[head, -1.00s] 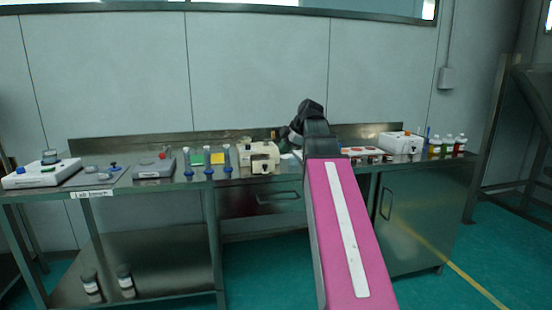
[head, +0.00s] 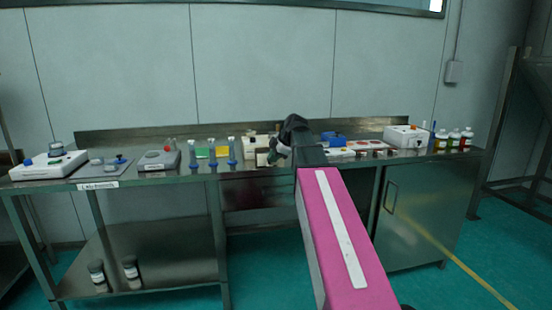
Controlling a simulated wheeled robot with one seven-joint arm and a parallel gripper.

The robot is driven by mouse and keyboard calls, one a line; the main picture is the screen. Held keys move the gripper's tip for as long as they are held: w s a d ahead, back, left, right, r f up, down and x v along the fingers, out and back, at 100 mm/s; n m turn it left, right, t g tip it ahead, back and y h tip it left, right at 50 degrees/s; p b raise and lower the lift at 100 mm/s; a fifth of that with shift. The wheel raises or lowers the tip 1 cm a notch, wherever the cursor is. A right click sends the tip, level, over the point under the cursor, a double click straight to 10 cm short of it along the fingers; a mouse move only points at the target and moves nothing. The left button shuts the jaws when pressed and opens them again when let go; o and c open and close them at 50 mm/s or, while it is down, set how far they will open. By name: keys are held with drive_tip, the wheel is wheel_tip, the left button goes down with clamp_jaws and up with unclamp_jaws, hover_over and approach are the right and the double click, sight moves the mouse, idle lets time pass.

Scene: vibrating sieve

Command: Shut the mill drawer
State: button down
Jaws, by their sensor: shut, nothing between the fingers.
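The cream mill (head: 250,142) stands on the bench, left of the bend of my arm. Its right side and lower front are partly covered by my dark gripper (head: 271,158). My gripper is at the mill's front right and looks shut, with nothing seen in it. The mill drawer is small and mostly hidden behind my gripper, so I cannot tell how far out it stands, or whether my gripper touches it.
The metal bench (head: 140,178) carries a white device (head: 48,166), a grey device (head: 160,160) and blue-based tubes left of the mill. A blue item (head: 333,138), a white box (head: 406,136) and several bottles stand to the right. A cabinet (head: 425,215) is below.

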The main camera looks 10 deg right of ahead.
idle(0.3)
drive_tip(key=w, duration=1)
drive_tip(key=shift+w, duration=0.1)
